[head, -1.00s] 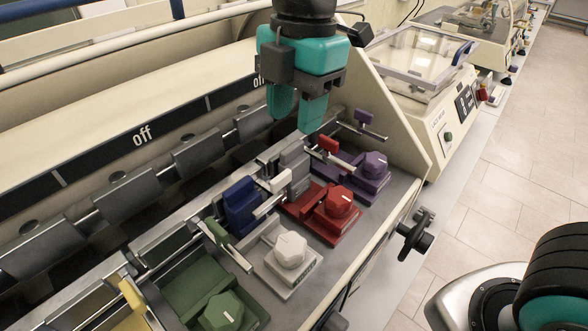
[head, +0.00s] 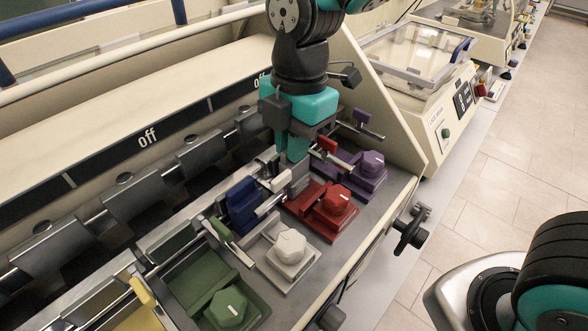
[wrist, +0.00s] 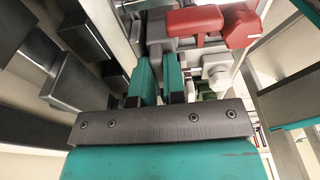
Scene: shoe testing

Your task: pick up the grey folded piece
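The grey folded piece (head: 299,180) is at the red station, between the blue block and the red parts in the head view. My gripper (head: 290,156) points down over it, with its teal fingers at the piece's upper part. In the wrist view, the two fingers (wrist: 159,68) stand close together with grey material in the narrow gap, so the gripper looks shut on the piece. The fingers hide the top of the piece in the head view. The piece still sits low among the station's parts.
Red parts (head: 334,205) stand right beside the piece, with purple parts (head: 367,172) behind. A blue block (head: 242,203) is to the left. White (head: 289,248) and green (head: 228,307) knobs are nearer. A cream side panel (head: 385,115) rises at the right.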

